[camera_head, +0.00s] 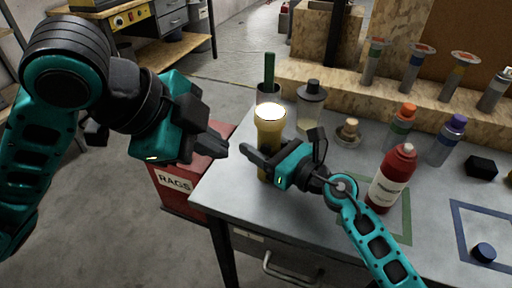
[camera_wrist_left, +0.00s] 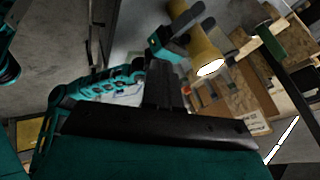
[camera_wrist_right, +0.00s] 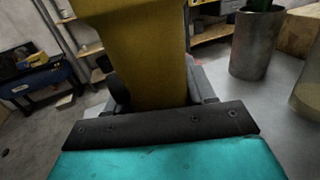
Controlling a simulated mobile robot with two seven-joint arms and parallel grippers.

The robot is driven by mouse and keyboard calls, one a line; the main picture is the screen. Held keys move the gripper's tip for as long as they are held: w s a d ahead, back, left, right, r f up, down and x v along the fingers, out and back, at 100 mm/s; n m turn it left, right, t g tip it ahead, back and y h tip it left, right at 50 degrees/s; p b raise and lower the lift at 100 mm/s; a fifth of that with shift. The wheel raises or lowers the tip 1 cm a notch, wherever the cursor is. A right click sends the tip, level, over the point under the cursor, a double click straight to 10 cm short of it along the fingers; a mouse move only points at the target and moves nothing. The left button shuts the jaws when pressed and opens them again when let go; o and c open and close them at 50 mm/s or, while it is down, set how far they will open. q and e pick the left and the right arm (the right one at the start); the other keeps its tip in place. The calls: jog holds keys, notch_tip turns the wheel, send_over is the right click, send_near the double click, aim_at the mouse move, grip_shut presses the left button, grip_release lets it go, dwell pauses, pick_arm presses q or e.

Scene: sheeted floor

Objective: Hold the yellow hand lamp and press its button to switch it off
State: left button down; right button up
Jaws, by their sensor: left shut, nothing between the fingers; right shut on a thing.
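The yellow hand lamp (camera_head: 268,138) is upright over the table's left edge, its top glowing bright. My right gripper (camera_head: 262,160) is shut on the lamp's lower body. In the right wrist view the lamp's yellow body (camera_wrist_right: 150,60) fills the space between the fingers. In the left wrist view the lamp (camera_wrist_left: 200,48) appears with its lit end. My left gripper (camera_head: 222,146) is shut and empty, a short way left of the lamp and apart from it. I cannot make out the button in these views.
The grey table (camera_head: 320,236) holds a red bottle (camera_head: 391,178), a grey-capped jar (camera_head: 310,105), a cup with a green handle (camera_head: 268,92) and several other bottles. A red rags bin (camera_head: 172,186) stands on the floor to the left. A workbench (camera_head: 150,40) is behind.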

aim_at(266, 150)
pick_arm(q)
jog(key=w+d+f, duration=0.5)
jog(key=w+f, duration=0.2)
jog(key=f, duration=0.1)
jog(key=shift+w+d, duration=0.3)
jog(key=shift+w, duration=0.05)
dwell(0.5)
